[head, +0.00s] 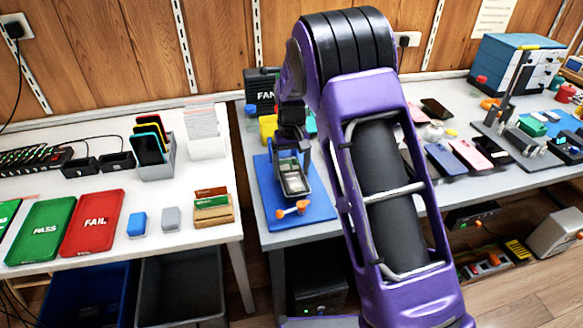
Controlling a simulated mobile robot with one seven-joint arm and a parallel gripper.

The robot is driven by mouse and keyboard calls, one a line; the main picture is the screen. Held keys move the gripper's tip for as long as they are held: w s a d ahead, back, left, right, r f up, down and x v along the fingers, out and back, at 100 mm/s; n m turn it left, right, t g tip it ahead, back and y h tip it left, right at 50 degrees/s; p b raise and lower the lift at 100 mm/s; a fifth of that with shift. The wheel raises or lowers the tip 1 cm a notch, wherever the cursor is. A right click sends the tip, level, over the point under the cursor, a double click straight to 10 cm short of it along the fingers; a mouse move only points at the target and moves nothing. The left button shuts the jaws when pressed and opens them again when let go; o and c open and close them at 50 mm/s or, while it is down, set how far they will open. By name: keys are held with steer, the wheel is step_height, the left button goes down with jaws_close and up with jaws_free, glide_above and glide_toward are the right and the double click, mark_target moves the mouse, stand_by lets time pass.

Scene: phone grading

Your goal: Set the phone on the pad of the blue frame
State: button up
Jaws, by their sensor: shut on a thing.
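The blue frame (323,206) stands at the left end of the grey bench, with a flat blue base and an orange-ended handle (293,209) at its front. My gripper (292,158) points down over this frame, in front of its back part. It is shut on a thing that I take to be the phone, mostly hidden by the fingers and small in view. A pale-edged rectangular piece (294,183) shows just below the fingers; I cannot tell whether it is the phone or the pad. Contact with the pad is not visible.
Several phones (470,154) lie on the grey bench to the right, beyond my purple arm. A rack of phones (153,145), a green PASS tray (42,230) and a red FAIL tray (93,222) are on the white table. A gap separates the two tables.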

steer(key=shift+f, duration=0.1)
stand_by(0.6)
steer(key=o, duration=1.2)
steer(key=shift+c, duration=0.2)
steer(key=shift+r+p, duration=0.65)
steer(key=shift+r, duration=0.1)
step_height(320, 180, up, 7)
steer(key=p, duration=0.4)
steer(key=shift+f+p, duration=0.15)
steer(key=shift+p, duration=0.2)
